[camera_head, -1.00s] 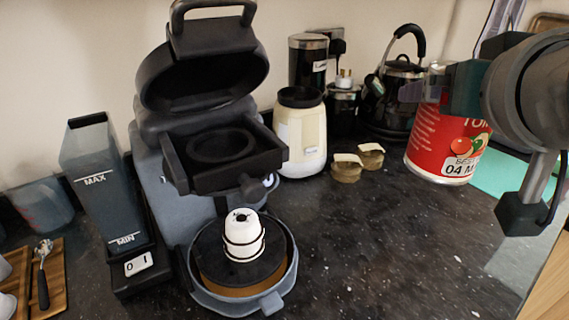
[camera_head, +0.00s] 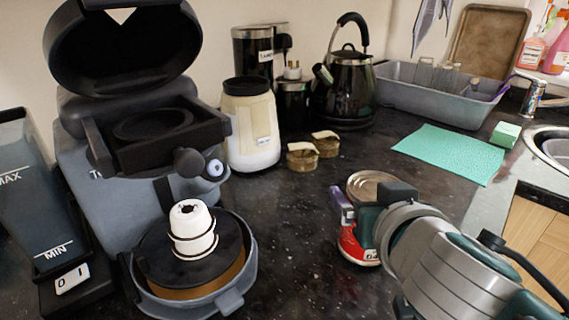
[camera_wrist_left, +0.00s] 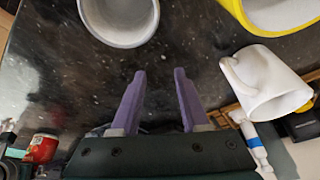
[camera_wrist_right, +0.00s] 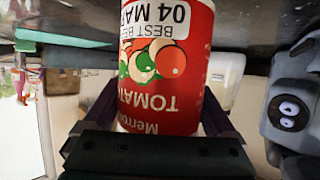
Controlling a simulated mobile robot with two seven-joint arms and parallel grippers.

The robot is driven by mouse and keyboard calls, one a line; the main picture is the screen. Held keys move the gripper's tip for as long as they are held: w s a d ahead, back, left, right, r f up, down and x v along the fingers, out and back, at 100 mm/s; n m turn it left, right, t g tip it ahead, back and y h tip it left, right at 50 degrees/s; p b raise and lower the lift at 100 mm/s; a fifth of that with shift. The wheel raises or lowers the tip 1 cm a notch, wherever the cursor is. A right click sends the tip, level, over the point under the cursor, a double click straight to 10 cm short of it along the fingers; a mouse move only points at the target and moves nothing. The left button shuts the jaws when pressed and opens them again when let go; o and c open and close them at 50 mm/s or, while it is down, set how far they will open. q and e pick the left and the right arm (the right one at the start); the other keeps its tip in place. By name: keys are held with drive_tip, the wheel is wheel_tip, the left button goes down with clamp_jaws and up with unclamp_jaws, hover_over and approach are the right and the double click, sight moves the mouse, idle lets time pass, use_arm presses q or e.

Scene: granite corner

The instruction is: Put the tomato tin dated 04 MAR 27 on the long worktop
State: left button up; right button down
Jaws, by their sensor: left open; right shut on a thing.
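The tomato tin (camera_head: 356,246) is red with a metal lid. It is upright on or just above the long worktop (camera_head: 300,225), a dark speckled surface; I cannot tell whether its base touches. My right gripper (camera_head: 368,208) is shut around it and covers much of it. In the right wrist view the tin (camera_wrist_right: 165,70) appears upside down between the fingers, its label reading "04 MAR", with the rest cut off. My left gripper (camera_wrist_left: 160,95) is open and empty, seen only in the left wrist view.
A green mat (camera_head: 450,153) and grey basin (camera_head: 430,95) are back right. The left wrist view shows a white mug (camera_wrist_left: 265,85), grey vessel (camera_wrist_left: 120,20) and red tin (camera_wrist_left: 42,148).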

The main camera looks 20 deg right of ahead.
drive_tip(key=shift+f, duration=0.4)
unclamp_jaws()
